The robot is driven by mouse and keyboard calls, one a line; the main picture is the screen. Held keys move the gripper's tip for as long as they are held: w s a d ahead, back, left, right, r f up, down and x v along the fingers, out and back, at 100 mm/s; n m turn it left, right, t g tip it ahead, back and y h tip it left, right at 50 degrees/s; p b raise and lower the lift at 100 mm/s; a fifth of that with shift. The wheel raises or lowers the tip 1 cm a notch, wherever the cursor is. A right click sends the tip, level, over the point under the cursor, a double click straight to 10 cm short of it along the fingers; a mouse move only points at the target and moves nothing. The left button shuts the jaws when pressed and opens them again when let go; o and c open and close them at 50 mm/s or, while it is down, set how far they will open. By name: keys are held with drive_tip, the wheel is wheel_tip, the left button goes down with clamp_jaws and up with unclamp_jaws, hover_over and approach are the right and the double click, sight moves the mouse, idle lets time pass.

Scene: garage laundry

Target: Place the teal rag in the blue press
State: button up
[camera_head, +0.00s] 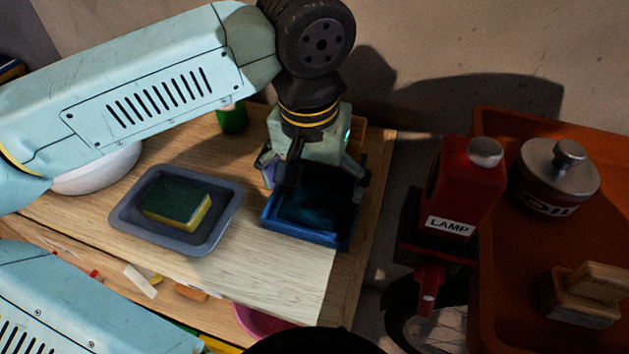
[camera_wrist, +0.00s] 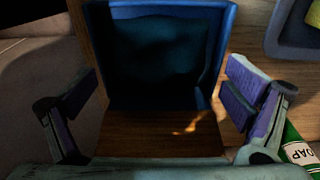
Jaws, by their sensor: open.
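The blue press (camera_head: 300,235) is an open-topped blue box on the wooden table, near its right edge. The teal rag (camera_head: 309,207) lies inside it, dark in shadow. In the wrist view the rag (camera_wrist: 160,50) lies flat within the walls of the press (camera_wrist: 222,52). My gripper (camera_head: 315,178) is above the back part of the press, pointing down. Its fingers (camera_wrist: 165,95) are spread wide and hold nothing. My gripper hides part of the press's back side in the head view.
A grey tray (camera_head: 128,217) with a green and yellow sponge (camera_head: 177,204) stands left of the press. A green bottle (camera_head: 232,118) and white bowl (camera_head: 97,176) are behind. Right of the table are a red lamp box (camera_head: 463,188) and an orange cart (camera_head: 500,122) with an oil tin (camera_head: 557,180).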

sight(311, 203)
wheel_tip(311, 203, up, 11)
drive_tip(key=s, duration=0.1)
drive_tip(key=shift+s+a, duration=0.15)
drive_tip(key=shift+a, duration=0.1)
